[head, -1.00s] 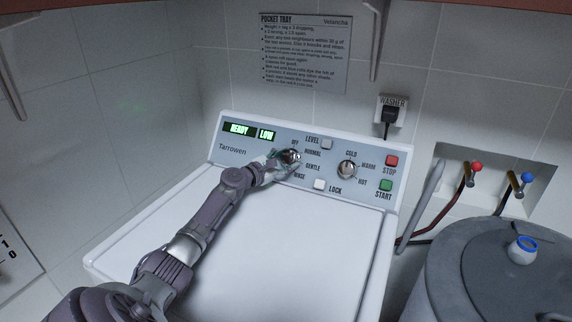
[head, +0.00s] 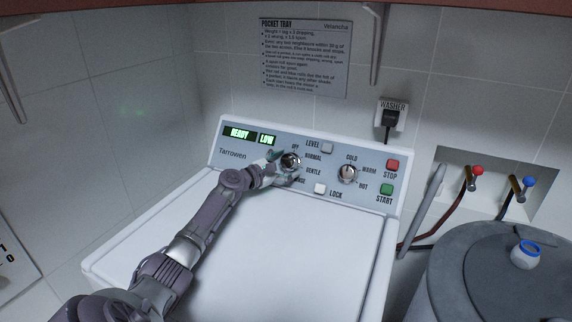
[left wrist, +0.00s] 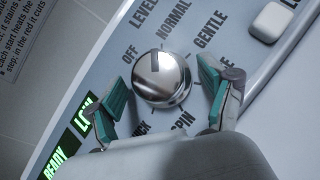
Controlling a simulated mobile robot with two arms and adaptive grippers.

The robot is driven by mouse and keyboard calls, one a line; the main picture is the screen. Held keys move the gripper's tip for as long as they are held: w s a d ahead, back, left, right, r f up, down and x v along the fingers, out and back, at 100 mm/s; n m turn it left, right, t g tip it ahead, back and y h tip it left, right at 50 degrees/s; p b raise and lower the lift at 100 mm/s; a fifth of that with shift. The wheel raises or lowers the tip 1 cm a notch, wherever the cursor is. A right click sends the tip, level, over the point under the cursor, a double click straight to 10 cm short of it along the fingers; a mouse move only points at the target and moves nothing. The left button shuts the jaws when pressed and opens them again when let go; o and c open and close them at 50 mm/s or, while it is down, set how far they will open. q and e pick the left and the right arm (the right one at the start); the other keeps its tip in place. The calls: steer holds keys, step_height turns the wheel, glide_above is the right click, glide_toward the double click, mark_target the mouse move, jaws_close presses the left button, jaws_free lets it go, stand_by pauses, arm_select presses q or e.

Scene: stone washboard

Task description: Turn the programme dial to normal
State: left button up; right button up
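The programme dial (head: 291,161) is a round chrome knob on the washer's sloping panel. It also shows in the left wrist view (left wrist: 161,80), ringed by the words OFF, NORMAL, GENTLE and SPIN, with others partly hidden. A dark mark on its rim lies on the side between OFF and NORMAL; I cannot tell exactly which it points at. My left gripper (head: 281,169) is open, its teal-padded fingers (left wrist: 165,98) on either side of the dial, with visible gaps to the knob. My right gripper is not in view.
A temperature dial (head: 348,173), red STOP button (head: 392,165), green START button (head: 386,190) and white LOCK button (head: 320,188) are on the same panel. The LEVEL button (head: 327,146) is above the dial. Green displays (head: 240,133) read READY and LOW. The lid (head: 290,240) is clear.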

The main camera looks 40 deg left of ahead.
arm_select(q)
steer(key=s, duration=0.8)
steer(key=s+r, duration=0.1)
steer(key=s, duration=0.3)
steer(key=shift+a, duration=0.35)
